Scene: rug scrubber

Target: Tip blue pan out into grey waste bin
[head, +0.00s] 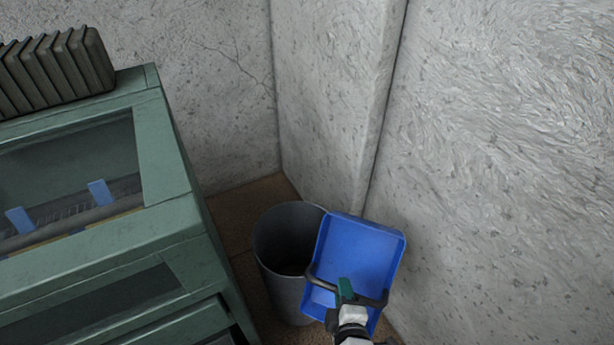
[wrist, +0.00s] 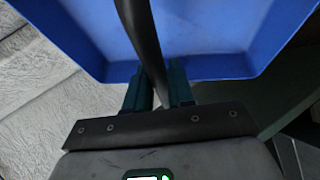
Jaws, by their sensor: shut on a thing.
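The blue pan (head: 363,248) is a shallow tray with raised edges and a dark handle. My gripper (head: 346,288) is shut on that handle, at the pan's near side. In the wrist view the dark handle runs between the two green fingers of my gripper (wrist: 159,85), and the blue pan (wrist: 205,40) fills the top. The grey waste bin (head: 283,285) stands on the floor, its dark mouth open upward. In the head view the pan overlaps the bin's right rim and hides part of it. The pan looks tilted; no contents show on its visible inner face.
A green cabinet (head: 168,225) with windows stands left of the bin. A dark ribbed object (head: 60,70) sits on top of it. Rough grey walls (head: 490,190) close in behind and at right. A strip of brown floor (head: 245,205) shows between cabinet and wall.

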